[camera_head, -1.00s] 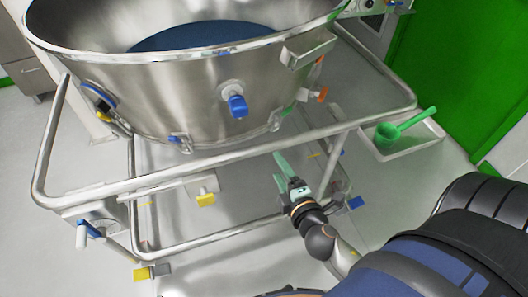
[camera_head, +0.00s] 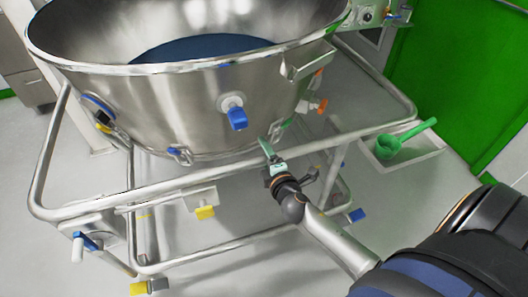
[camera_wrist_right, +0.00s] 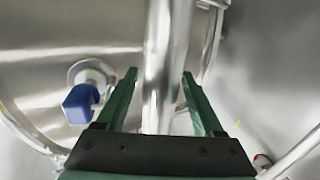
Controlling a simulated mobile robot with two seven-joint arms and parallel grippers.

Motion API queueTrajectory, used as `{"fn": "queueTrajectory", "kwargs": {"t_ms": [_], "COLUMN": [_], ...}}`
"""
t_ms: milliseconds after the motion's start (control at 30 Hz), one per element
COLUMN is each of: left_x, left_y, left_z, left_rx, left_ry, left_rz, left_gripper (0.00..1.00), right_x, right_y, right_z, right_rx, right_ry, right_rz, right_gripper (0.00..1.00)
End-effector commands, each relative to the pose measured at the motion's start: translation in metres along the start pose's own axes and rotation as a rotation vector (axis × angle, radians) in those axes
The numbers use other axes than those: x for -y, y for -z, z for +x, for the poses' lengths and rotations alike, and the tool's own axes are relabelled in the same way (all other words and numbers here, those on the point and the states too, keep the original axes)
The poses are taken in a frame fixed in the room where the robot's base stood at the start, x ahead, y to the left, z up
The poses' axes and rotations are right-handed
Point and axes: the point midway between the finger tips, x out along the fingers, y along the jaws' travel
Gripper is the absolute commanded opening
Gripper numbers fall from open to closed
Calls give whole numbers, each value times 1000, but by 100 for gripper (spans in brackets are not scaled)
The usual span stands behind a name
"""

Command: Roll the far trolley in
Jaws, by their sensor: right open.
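The trolley is a steel tube frame (camera_head: 190,180) carrying a large steel bowl (camera_head: 180,105) with blue contents (camera_head: 200,48). Its near top rail runs across the head view. My right gripper (camera_head: 266,148) is at this rail, right of the bowl's blue valve handle (camera_head: 238,118). In the right wrist view, the open green fingers (camera_wrist_right: 158,95) stand on either side of the steel rail (camera_wrist_right: 158,70), with gaps visible on both sides. The blue handle also shows there (camera_wrist_right: 80,103), left of the fingers. My left gripper is not in view.
A green scoop (camera_head: 400,138) lies on a white tray (camera_head: 405,160) on the floor to the right. A green wall panel (camera_head: 460,80) stands behind. Yellow and blue pedals (camera_head: 204,212) sit low on the frame. Pale floor is free at the front left.

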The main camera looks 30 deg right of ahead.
Motion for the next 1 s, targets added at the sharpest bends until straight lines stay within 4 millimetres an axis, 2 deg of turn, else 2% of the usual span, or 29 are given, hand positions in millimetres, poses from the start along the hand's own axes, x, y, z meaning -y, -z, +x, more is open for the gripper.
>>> {"fn": "queueTrajectory", "kwargs": {"t_ms": [333, 367, 900, 967, 1000], "left_x": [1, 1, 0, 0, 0], "left_y": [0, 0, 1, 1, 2], "left_z": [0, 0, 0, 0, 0], "left_rx": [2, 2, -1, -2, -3], "left_ry": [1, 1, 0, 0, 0], "left_rz": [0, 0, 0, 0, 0], "left_gripper": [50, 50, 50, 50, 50], "right_x": [0, 0, 0, 0, 0], "right_y": [0, 0, 0, 0, 0], "right_z": [4, 4, 4, 4, 4], "right_rx": [-1, -1, -1, -1, -1], "right_ry": [0, 0, 0, 0, 0], "right_rz": [0, 0, 0, 0, 0], "right_gripper": [69, 67, 6, 0, 0]}}
